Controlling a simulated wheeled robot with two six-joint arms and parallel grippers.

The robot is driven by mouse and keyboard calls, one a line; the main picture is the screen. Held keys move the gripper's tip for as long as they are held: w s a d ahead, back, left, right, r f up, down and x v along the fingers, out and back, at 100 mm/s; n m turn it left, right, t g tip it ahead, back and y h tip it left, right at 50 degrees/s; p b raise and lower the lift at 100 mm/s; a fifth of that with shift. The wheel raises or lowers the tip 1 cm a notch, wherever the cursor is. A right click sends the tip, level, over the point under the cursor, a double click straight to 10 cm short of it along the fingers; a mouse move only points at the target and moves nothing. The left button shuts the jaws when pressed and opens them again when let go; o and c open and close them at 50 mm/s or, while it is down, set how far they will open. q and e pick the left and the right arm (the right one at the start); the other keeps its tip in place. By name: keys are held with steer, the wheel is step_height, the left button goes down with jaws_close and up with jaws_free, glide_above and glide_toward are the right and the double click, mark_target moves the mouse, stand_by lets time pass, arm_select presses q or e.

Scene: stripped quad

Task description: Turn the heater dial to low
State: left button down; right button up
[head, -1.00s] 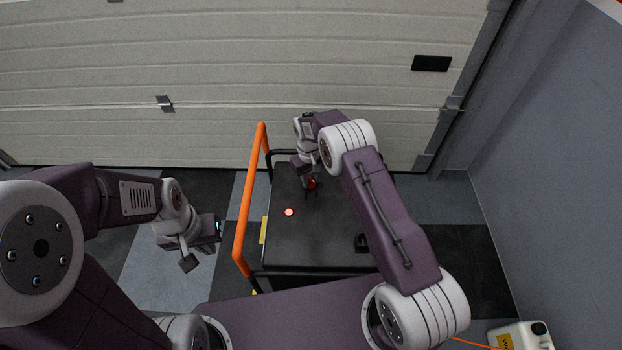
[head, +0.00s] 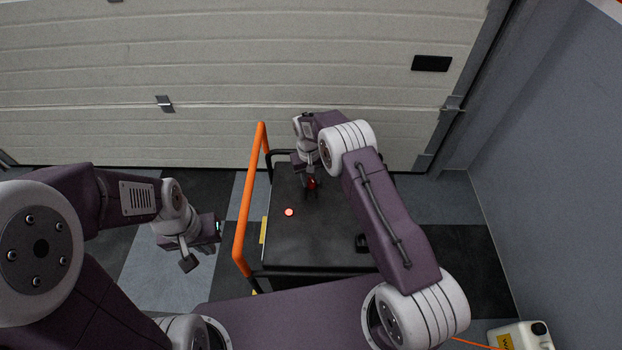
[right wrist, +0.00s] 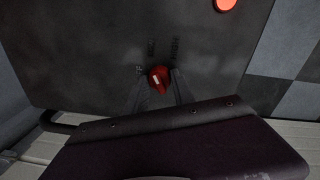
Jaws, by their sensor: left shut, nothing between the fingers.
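The heater is a dark box with a flat top (head: 325,235). Its red dial (right wrist: 159,76) carries a pale mark and sits between the fingertips of my right gripper (right wrist: 160,86). The fingers lie close against both sides of the dial and look shut on it. In the head view, the right gripper (head: 309,187) is at the far left part of the top, partly covering the dial (head: 312,183). My left gripper (head: 204,248) is shut and empty, left of the heater and apart from it.
A glowing red-orange round light (head: 289,212) is on the heater top near the dial. An orange bar (head: 248,200) runs along the heater's left side, between it and my left gripper. A pale garage door (head: 230,80) stands behind. A white canister (head: 520,335) is at lower right.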

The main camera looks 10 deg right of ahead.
steer(key=o, duration=0.4)
steer(key=r+p, duration=0.1)
steer(key=r, duration=0.8)
steer(key=shift+a, duration=0.2)
steer(key=shift+r+p, duration=0.1)
steer(key=shift+p, duration=0.2)
step_height(320, 180, up, 11)
steer(key=t+p, duration=0.1)
steer(key=p, duration=0.3)
glide_above(310, 179)
steer(key=w+d, duration=0.2)
steer(key=s+d+r+m+p, duration=0.1)
steer(key=s+r+p, duration=0.15)
steer(key=r, duration=0.25)
steer(key=s+d+r+p, duration=0.1)
steer(key=s+d+r, duration=0.15)
steer(key=r, duration=0.25)
steer(key=s+d+r+p, duration=0.2)
steer(key=s+r+p, duration=0.2)
steer(key=s, duration=0.9)
steer(key=shift+m+y, duration=0.3)
steer(key=shift+y, duration=0.1)
steer(key=s+f, duration=0.1)
steer(key=s, duration=0.2)
steer(key=s+f, duration=0.2)
steer(key=s, duration=0.1)
steer(key=s+f, duration=0.2)
steer(key=s, duration=0.2)
steer(key=shift+s+a, duration=0.1)
